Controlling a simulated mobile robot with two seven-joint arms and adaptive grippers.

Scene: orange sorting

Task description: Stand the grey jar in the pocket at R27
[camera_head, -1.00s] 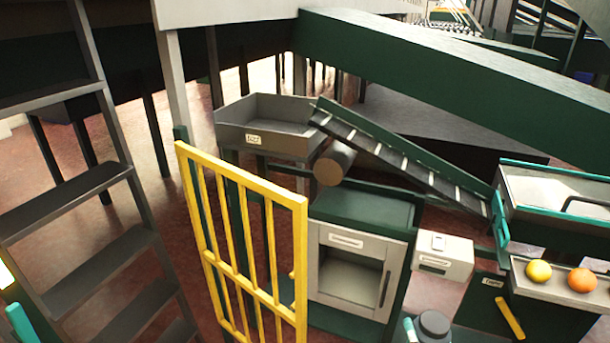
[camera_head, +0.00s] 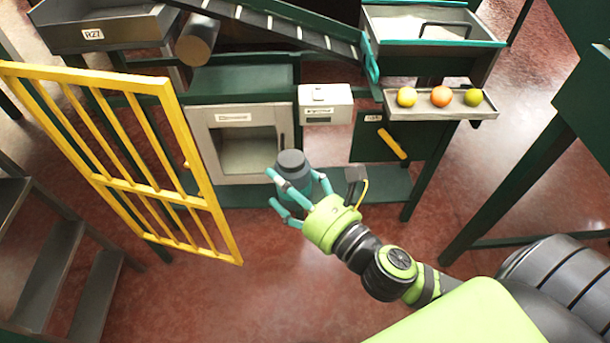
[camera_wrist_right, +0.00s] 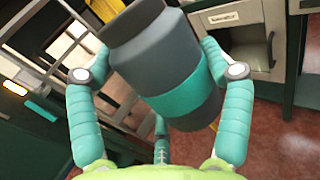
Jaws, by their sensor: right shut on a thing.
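The grey jar (camera_head: 291,166) has a dark lid and a teal band, and it stands roughly upright in the grip in the head view. My right gripper (camera_head: 298,196) is shut on it, with teal fingers around its body. In the right wrist view the jar (camera_wrist_right: 162,55) looks tilted between the fingers of the right gripper (camera_wrist_right: 160,105). The grey tray labelled R27 (camera_head: 92,34) is at the upper left of the head view, well away from the jar. Its inside is only partly seen and I cannot make out a pocket. My left gripper is not in view.
A yellow barred gate (camera_head: 150,188) stands between the jar and the left side. Behind the jar are a grey open-fronted cabinet (camera_head: 199,147) and a white box (camera_head: 326,104). A shelf (camera_head: 485,112) holds three fruits.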

